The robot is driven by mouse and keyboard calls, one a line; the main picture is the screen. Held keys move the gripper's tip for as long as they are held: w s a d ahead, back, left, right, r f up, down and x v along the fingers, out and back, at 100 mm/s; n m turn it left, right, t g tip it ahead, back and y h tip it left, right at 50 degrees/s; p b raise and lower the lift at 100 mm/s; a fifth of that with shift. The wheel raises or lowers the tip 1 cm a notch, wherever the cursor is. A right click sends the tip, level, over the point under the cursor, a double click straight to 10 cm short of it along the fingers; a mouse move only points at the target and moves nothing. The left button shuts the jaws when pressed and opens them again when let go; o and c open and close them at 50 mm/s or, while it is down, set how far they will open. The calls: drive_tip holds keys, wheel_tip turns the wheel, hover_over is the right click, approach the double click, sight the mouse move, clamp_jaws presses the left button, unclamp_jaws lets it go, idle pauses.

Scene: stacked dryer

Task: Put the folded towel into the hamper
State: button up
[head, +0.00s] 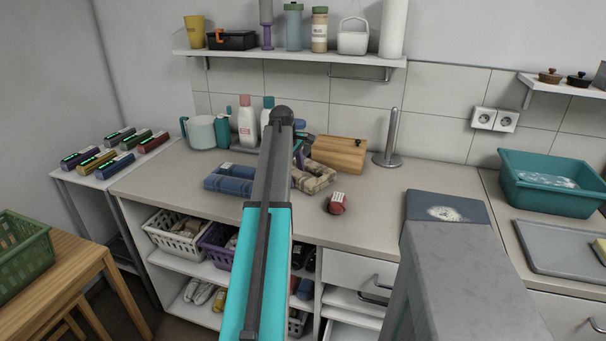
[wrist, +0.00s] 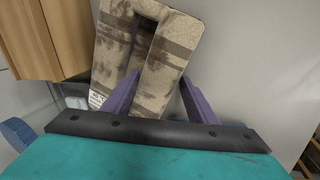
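A folded beige and brown plaid towel (head: 316,181) lies on the counter, partly hidden by my arm in the head view. In the wrist view the towel (wrist: 165,65) shows as two thick folds with a dark gap between them. My gripper (wrist: 159,78) has its purple fingers apart, one on each side of the right-hand fold; I cannot tell if they touch it. In the head view the gripper is mostly hidden behind the arm. A green slatted basket (head: 22,255), perhaps the hamper, stands on the wooden table at the far left.
A folded blue towel (head: 230,179) lies left of the arm. Bottles (head: 247,122) stand behind. White (head: 165,235) and purple (head: 214,245) baskets sit below the counter.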

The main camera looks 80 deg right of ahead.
drive_tip(key=c, duration=0.6)
drive_tip(key=shift+c, duration=0.2)
drive_tip(key=shift+r, duration=0.1)
wheel_tip(320, 180, up, 18)
drive_tip(key=b, duration=0.2)
drive_tip(key=shift+w, duration=0.15)
idle(0.6)
